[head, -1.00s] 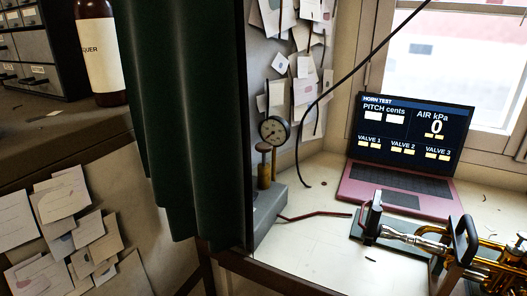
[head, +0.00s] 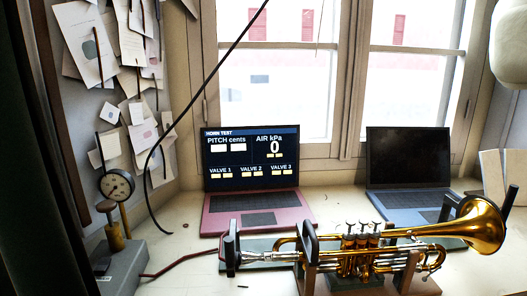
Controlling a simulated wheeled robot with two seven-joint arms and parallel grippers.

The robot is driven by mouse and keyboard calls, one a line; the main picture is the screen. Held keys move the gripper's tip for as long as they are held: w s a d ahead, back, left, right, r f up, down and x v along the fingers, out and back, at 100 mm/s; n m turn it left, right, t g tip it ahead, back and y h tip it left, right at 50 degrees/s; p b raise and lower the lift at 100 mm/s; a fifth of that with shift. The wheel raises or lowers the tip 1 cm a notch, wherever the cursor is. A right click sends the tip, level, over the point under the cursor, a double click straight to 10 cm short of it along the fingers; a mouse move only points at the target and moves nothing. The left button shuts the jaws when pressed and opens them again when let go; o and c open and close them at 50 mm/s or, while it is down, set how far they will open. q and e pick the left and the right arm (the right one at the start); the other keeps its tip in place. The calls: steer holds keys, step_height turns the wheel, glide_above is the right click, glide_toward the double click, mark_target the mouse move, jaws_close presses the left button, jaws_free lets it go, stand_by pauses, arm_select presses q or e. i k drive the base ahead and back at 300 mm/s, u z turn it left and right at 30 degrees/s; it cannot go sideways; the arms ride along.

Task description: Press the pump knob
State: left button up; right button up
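The pump is a grey box (head: 122,268) at the lower left of the head view. A brass cylinder (head: 114,237) stands on the box with a flat brownish knob (head: 106,206) on top. The knob is raised above the cylinder on a short stem. A round dial gauge (head: 117,185) stands just behind and to the right of the knob. A red hose (head: 180,261) runs from the box toward the horn's mouthpiece end. The pink laptop (head: 256,212) shows AIR kPa 0. Neither of my grippers is in view.
A brass trumpet (head: 370,245) rests in a dark stand at the front right. A second laptop (head: 408,160) with a dark screen stands behind it. A dark green curtain (head: 25,200) edges the left. A black cable (head: 205,90) hangs down near the pinned papers.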

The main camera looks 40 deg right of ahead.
mark_target(106, 206)
steer(key=u, duration=1.45)
steer(key=k, duration=0.75)
steer(key=z, duration=0.95)
steer(key=i, duration=0.5)
